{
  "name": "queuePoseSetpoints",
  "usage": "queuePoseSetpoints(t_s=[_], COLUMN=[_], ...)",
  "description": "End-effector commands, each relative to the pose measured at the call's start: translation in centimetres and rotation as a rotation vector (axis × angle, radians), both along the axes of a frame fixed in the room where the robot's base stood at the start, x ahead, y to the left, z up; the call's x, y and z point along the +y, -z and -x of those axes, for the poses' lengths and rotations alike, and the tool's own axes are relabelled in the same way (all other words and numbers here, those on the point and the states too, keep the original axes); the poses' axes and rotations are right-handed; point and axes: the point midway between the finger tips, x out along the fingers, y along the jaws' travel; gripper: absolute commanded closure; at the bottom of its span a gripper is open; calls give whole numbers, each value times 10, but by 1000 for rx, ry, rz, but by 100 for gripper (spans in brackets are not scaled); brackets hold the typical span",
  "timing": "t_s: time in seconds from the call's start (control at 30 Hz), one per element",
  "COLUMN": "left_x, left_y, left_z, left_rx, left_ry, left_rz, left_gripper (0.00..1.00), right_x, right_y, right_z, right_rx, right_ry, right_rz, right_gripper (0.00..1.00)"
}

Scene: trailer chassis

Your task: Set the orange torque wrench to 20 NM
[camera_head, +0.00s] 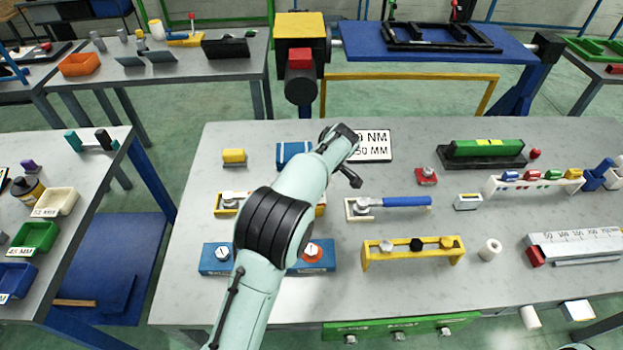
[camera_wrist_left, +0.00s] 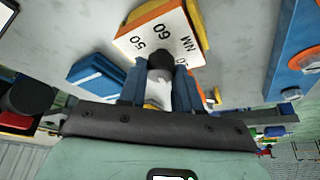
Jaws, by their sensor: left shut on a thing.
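In the left wrist view, the fingers of my left gripper (camera_wrist_left: 163,76) are shut on a small dark knob (camera_wrist_left: 161,60). The fingertips are hidden there too. My right gripper is not in view.
A sign (camera_head: 376,146) reading NM and MM, partly covered, lies behind my wrist. A blue-handled wrench (camera_head: 405,201) lies to the right, near a yellow rack (camera_head: 412,252). A blue box with an orange dial (camera_head: 312,254) is in front. Bare bench lies between them.

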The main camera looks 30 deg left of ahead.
Motion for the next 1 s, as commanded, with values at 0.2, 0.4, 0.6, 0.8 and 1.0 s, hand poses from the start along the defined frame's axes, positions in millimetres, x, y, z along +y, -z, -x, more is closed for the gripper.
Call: queuePoseSetpoints(t_s=[0.2, 0.4, 0.6, 0.8, 1.0], left_x=[0, 0, 0, 0, 0], left_y=[-5, -4, -2, -1, 0], left_z=[-4, -5, -6, -5, -5], left_rx=[-3, -4, -5, -3, -3], left_ry=[-208, -388, -537, -642, -698], left_rz=[-1, 0, 1, 1, 3], left_gripper=[98, 98, 98, 98, 98], right_x=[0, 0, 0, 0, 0], right_y=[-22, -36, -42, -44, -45], right_z=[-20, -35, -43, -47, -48], right_rx=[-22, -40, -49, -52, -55], right_ry=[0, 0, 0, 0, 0], right_rz=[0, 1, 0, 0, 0], right_gripper=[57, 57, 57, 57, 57])
